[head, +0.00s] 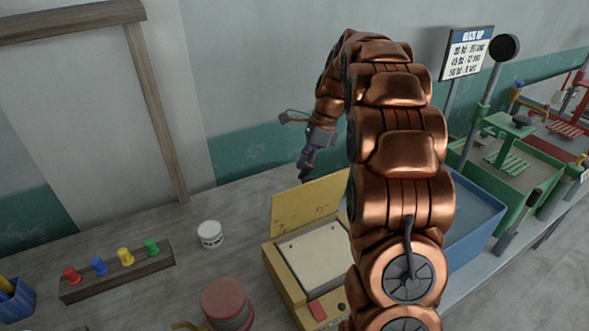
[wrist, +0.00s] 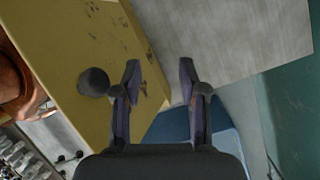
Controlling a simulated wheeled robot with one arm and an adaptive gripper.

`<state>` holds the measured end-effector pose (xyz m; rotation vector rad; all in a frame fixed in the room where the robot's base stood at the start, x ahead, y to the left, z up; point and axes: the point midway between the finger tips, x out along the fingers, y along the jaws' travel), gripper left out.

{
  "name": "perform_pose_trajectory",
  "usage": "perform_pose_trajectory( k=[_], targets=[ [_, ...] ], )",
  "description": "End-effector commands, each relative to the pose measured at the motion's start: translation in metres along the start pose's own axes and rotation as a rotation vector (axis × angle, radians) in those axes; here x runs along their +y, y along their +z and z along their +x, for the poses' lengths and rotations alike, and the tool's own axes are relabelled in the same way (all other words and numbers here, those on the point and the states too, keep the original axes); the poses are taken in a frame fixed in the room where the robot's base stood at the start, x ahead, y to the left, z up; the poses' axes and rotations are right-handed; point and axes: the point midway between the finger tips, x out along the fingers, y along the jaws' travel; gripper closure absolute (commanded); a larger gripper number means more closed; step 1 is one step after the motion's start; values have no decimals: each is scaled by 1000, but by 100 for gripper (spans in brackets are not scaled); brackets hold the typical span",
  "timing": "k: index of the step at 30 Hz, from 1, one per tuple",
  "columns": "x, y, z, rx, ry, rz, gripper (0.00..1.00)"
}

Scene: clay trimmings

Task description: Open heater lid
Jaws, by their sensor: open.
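The heater (head: 268,262) is a yellow box on the bench with a pale plate (head: 318,258) on top. Its yellow lid (head: 305,208) stands raised at the back edge, tilted up off the plate. My gripper (head: 306,172) is above and behind the lid's upper edge. In the wrist view the lid (wrist: 85,45) fills the left side, with a dark round knob (wrist: 93,82) on it. My gripper (wrist: 159,68) is open there, with nothing between its fingers, and the knob lies left of them. My arm hides the heater's right side in the head view.
A white jar (head: 210,234), a red spool (head: 228,302) and a rack of coloured pegs (head: 118,270) stand left of the heater. A blue bin (head: 470,220) and a green bin (head: 520,170) are to the right. The wall is close behind.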

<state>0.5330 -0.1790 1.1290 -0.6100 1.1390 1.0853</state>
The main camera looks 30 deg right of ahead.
Motion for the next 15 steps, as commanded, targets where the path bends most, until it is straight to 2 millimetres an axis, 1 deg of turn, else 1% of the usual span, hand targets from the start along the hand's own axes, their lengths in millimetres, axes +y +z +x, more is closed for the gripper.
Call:
perform_pose_trajectory(
  k=[1,3,15],
  targets=[
    [2,6,1,5,0,-6,50],
    [5,9,0,6,-3,-8,44],
    [6,8,-6,4,-5,-9,44]
  ],
)
